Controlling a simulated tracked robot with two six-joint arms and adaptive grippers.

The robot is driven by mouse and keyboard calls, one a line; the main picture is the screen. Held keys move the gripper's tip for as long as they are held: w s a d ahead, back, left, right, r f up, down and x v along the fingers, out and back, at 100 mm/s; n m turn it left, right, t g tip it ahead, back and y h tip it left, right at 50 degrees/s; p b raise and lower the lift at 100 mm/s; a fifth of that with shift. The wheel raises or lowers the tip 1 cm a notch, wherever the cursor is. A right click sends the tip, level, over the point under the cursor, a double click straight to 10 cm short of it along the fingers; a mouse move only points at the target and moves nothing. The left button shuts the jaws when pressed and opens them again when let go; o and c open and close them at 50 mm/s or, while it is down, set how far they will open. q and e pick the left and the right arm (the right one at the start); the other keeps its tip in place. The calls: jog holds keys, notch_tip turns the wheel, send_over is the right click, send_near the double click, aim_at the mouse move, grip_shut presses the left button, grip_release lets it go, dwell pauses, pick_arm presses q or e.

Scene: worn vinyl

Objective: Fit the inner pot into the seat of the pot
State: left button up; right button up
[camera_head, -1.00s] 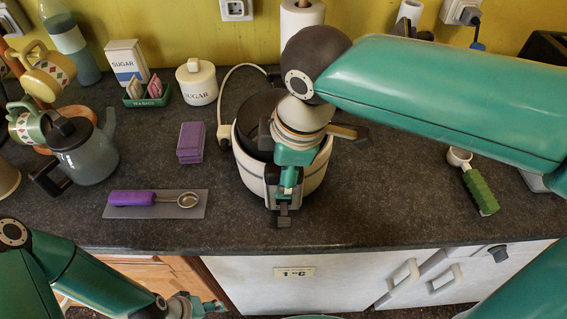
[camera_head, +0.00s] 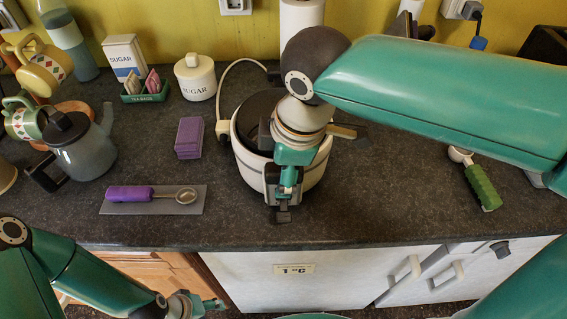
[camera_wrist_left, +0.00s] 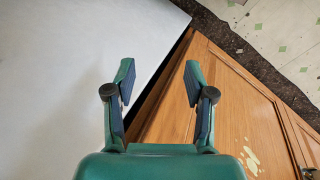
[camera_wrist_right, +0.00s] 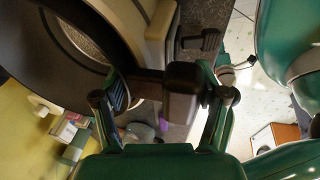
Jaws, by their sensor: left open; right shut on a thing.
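The pot (camera_head: 316,172) is a cream-white cooker body on the counter, mid-view in the head view. The dark inner pot (camera_head: 259,104) is at its mouth, inside the pale rim; my right arm hides much of it, so I cannot tell whether it is fully seated. My right gripper (camera_wrist_right: 165,97) is shut on the inner pot's dark handle block in the right wrist view, where the inner pot's curved wall (camera_wrist_right: 62,48) shows beside the cream body. My left gripper (camera_head: 212,304) is open and empty, low in front of the cabinets, away from the pot.
A purple box (camera_head: 190,138), a purple-handled scoop (camera_head: 135,193) on a grey mat and a teapot (camera_head: 82,150) stand left of the pot. A sugar jar (camera_head: 196,77) is behind. A green-handled tool (camera_head: 482,187) lies right. The counter between it and the pot is clear.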

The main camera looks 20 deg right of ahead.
jog(key=o, duration=1.8)
jog(key=v, duration=1.2)
